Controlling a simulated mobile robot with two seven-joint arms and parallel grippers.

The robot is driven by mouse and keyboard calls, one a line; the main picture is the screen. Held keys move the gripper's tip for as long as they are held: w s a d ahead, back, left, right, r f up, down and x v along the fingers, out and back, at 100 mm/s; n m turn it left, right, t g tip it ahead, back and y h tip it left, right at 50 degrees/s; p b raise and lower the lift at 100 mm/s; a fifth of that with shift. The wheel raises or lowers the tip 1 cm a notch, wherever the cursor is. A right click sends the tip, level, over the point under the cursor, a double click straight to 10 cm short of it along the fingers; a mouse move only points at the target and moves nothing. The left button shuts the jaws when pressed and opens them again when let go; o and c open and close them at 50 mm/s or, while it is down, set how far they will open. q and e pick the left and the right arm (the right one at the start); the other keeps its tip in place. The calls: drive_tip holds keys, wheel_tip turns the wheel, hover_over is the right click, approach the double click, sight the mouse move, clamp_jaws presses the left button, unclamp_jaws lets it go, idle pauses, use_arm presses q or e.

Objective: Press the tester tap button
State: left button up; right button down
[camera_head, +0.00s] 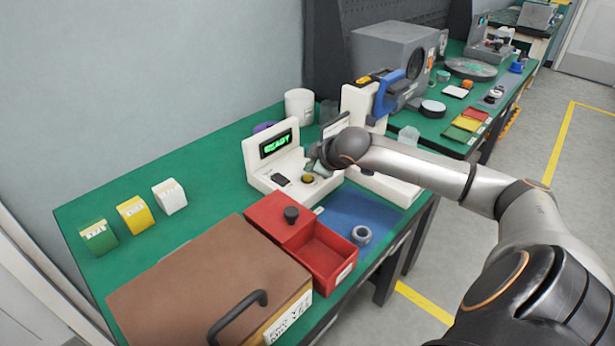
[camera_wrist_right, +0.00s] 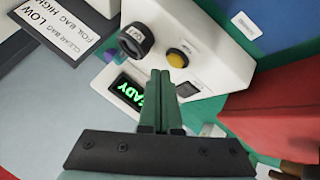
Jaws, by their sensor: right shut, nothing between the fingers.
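The white tester (camera_head: 258,165) stands on the green bench, its green display (camera_head: 277,145) reading READY. In the right wrist view, the tester (camera_wrist_right: 205,40) carries a yellow round button (camera_wrist_right: 177,58) beside a black knob (camera_wrist_right: 136,40). The display shows there too (camera_wrist_right: 128,96), partly covered by my fingers. My right gripper (camera_head: 312,160) is over the tester, with its arm coming in from the right. In the wrist view its green fingers (camera_wrist_right: 162,74) are together and empty, with the tips just short of the button in the picture. I cannot tell whether they touch it. My left gripper is not in view.
A red bin (camera_head: 325,262) and a brown box (camera_head: 200,285) with a black handle stand in front of the tester. White, yellow and green label holders (camera_head: 133,214) stand left. A white cup (camera_head: 299,106) stands behind.

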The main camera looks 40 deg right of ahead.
drive_tip(key=shift+f, duration=0.15)
idle(0.4)
drive_tip(key=shift+f, duration=0.25)
drive_tip(key=shift+f+p, duration=0.3)
drive_tip(key=shift+f, duration=0.2)
idle(0.7)
drive_tip(key=shift+r+p, duration=0.85)
drive_tip(key=shift+p, duration=0.4)
